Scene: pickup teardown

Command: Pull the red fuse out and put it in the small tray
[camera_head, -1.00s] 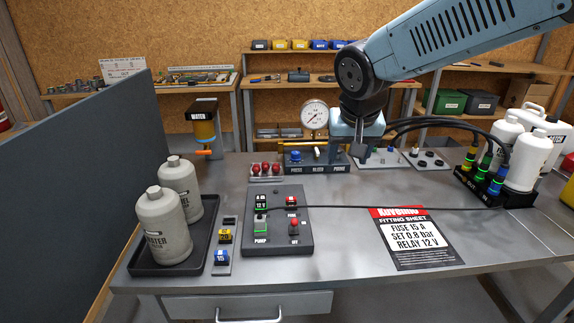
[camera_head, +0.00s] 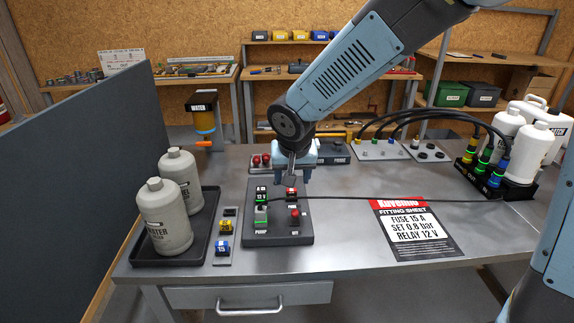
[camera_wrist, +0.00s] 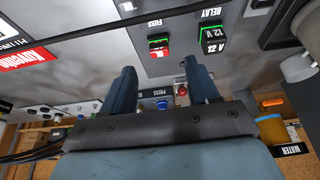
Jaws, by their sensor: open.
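The red fuse (camera_head: 291,192) sits in the upper right of the dark panel (camera_head: 262,239) on the bench, partly hidden by my gripper in the head view. It also shows in the wrist view (camera_wrist: 159,48), beside the FUSE label. My gripper (camera_head: 293,181) is over the upper right of the panel, pointing down. In the wrist view the gripper (camera_wrist: 160,68) has its two fingers apart with nothing between them, and the fuse shows past the tips. I cannot clearly pick out a small tray; a narrow strip (camera_head: 222,263) left of the panel holds a yellow and a blue fuse.
The relay (camera_wrist: 212,40) stands close to the fuse. A black cable (camera_head: 400,199) crosses the bench to the panel. A black tray (camera_head: 160,258) with two bottles is at left. The fitting sheet (camera_head: 416,230) lies right.

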